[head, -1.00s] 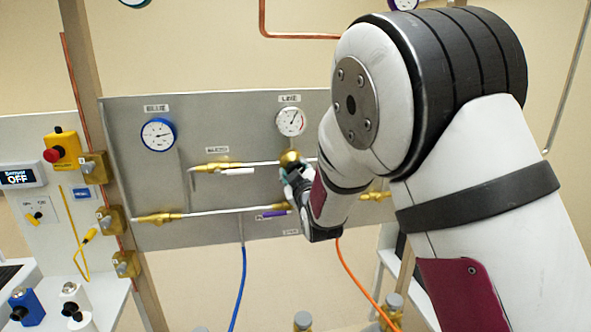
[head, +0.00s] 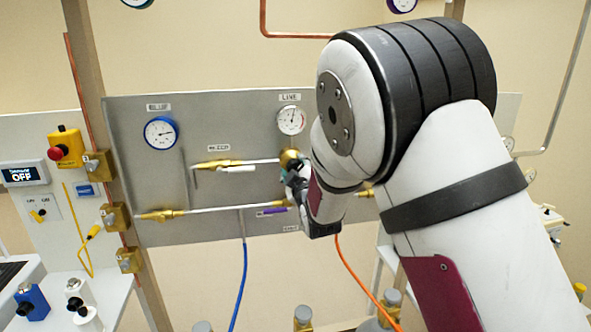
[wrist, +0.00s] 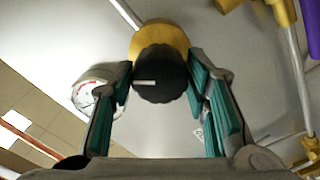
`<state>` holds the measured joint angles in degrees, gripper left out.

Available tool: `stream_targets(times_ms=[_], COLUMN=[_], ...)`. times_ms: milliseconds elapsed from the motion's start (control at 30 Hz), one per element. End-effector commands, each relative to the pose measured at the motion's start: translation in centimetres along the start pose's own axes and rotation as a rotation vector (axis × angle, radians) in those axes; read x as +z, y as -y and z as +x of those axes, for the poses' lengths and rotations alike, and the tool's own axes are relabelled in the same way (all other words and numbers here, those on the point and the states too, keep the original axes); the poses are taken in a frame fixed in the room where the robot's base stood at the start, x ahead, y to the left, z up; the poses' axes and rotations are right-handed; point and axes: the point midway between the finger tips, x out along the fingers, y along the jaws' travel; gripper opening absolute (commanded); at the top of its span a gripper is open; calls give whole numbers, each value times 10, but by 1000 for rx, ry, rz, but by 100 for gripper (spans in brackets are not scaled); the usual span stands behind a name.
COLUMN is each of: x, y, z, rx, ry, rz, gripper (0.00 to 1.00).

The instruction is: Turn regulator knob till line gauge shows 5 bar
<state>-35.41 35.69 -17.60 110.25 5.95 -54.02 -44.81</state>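The black regulator knob (wrist: 159,77) with a white index mark sits in front of a brass body (wrist: 160,38), which also shows in the head view (head: 290,158). My gripper (wrist: 160,82) is around the knob, its teal finger pads against the left and right sides. The index mark points left in the wrist view. The line gauge (head: 291,120) is above the regulator, under the LINE label. Its needle points roughly upward; the numbers are too small to read. The gauge is partly behind a finger in the wrist view (wrist: 85,92). The knob is hidden in the head view.
A grey panel (head: 215,112) carries a second, blue-rimmed gauge (head: 161,133), brass valves and pipes. Below the regulator are a purple handle (head: 275,211) and an orange hose (head: 358,272). A blue hose (head: 241,285) hangs to the left. My arm covers the panel's right part.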

Motion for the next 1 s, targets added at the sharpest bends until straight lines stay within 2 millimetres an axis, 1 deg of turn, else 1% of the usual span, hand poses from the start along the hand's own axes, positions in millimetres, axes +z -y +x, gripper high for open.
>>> stream_targets(times_ms=[333, 467, 567, 800, 1000], x=[0, 0, 0, 0, 0], y=[0, 0, 0, 0, 1], z=[0, -7, -20, -68, -102], rx=[0, -1, -2, -2, -2], ry=[1, 1, 2, 1, 1], rz=[1, 1, 1, 2, 1], gripper=[59, 59, 59, 59, 59])
